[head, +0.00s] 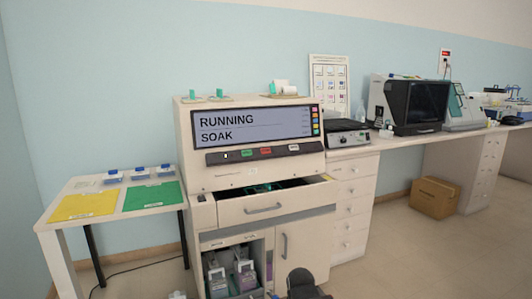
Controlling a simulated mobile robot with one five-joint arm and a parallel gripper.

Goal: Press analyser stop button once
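The analyser (189,142) is a cream cabinet in the middle of the head view. Its screen (252,127) reads "RUNNING SOAK". Below the screen a dark button strip (220,158) carries a green button (246,153), a red button (265,151) and a pale one (293,147). Their labels are too small to read; the red one looks like the stop button. A dark part, likely of my arm, shows at the bottom edge, below and apart from the buttons. I see no gripper fingertips in this view.
The analyser's drawer (265,208) stands partly open under the strip, with bottles on the shelf below. A side table (68,185) with yellow and green mats stands at left. A bench (400,143) with instruments runs right. A cardboard box (436,197) sits on the floor.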

